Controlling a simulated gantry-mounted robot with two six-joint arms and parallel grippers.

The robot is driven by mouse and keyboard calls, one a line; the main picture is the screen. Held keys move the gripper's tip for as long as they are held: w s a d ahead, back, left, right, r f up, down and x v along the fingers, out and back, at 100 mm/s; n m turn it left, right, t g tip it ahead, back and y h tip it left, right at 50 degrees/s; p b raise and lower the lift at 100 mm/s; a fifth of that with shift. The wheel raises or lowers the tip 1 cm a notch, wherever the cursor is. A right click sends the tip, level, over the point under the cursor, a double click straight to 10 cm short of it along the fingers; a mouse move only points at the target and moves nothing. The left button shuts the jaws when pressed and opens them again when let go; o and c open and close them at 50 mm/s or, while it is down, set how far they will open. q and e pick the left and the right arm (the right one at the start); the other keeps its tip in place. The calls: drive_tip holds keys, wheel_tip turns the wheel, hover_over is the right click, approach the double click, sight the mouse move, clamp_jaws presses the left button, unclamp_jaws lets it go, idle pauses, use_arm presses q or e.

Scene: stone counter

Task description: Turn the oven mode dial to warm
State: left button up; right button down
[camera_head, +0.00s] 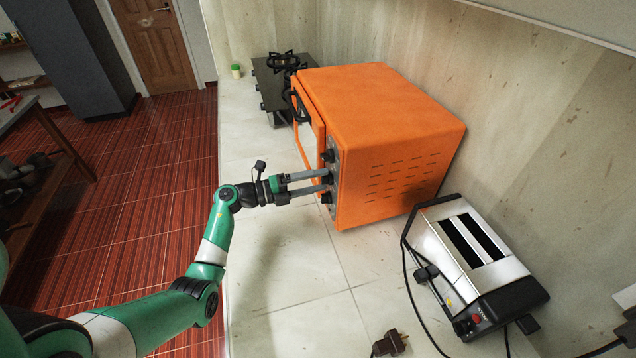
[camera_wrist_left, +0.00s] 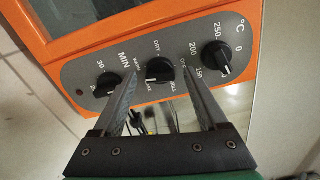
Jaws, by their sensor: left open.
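The orange oven (camera_head: 395,135) stands on the counter, its control panel facing left in the head view. In the left wrist view, the black mode dial (camera_wrist_left: 158,70) is the middle one of three on the grey panel (camera_wrist_left: 95,75). Small labels circle it; its exact setting is hard to read. My left gripper (camera_head: 326,182) is open at the panel. In the left wrist view, its fingers (camera_wrist_left: 158,78) reach either side of the mode dial, with a gap on both sides. Contact cannot be made out. My right gripper is not in view.
The timer dial (camera_wrist_left: 107,84) and temperature dial (camera_wrist_left: 215,58) sit on either side of the mode dial. A toaster (camera_head: 475,250) with a loose cord and plug (camera_head: 390,344) is at the right. A black stove (camera_head: 270,85) stands behind the oven. The front counter is mostly clear.

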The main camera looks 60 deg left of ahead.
use_arm(q)
drive_tip(key=shift+w, duration=0.2)
clamp_jaws()
drive_tip(key=shift+m, duration=1.9)
unclamp_jaws()
drive_tip(key=s+a+p, duration=0.1)
drive_tip(key=s, duration=1)
drive_tip(key=shift+s+a, duration=0.3)
drive_tip(key=shift+a, duration=0.05)
